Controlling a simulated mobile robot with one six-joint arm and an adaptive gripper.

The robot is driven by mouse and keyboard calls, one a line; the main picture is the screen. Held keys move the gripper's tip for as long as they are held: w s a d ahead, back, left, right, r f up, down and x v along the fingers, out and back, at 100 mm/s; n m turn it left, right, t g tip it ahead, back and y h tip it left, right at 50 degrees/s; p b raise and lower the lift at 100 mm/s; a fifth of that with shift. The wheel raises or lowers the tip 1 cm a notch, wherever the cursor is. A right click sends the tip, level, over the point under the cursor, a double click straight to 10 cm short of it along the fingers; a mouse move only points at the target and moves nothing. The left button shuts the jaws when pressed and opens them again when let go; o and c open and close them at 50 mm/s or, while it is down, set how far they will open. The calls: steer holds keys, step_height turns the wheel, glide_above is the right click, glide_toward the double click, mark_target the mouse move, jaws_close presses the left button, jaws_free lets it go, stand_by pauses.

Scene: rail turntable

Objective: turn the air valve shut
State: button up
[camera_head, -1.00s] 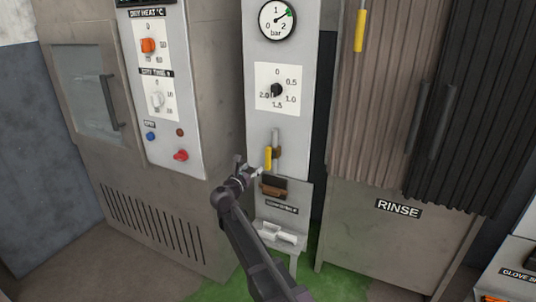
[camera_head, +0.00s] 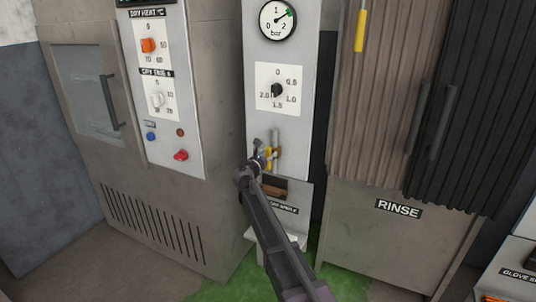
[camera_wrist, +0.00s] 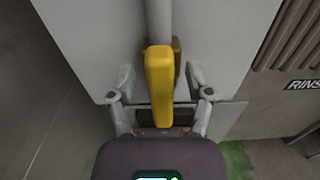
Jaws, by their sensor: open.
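The air valve's yellow lever (camera_wrist: 159,88) stands in line with the grey pipe (camera_wrist: 158,20) in the wrist view. A brown valve body (camera_wrist: 177,60) shows behind it. In the head view the yellow lever (camera_head: 269,158) is partly hidden by my gripper (camera_head: 266,150). My gripper also shows in the wrist view (camera_wrist: 160,85), open, with one finger on each side of the lever. A gap shows on both sides, and I cannot tell whether any part touches the lever.
The pressure gauge (camera_head: 277,20) and a black dial (camera_head: 277,90) are on the panel above. The dryer cabinet (camera_head: 190,60) stands left, with knobs and a red button. The rinse cabinet (camera_head: 400,240) stands right, with another yellow handle (camera_head: 360,30) above it.

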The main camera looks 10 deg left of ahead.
steer(key=shift+w+d, duration=0.1)
steer(key=shift+w, duration=0.15)
jaws_close()
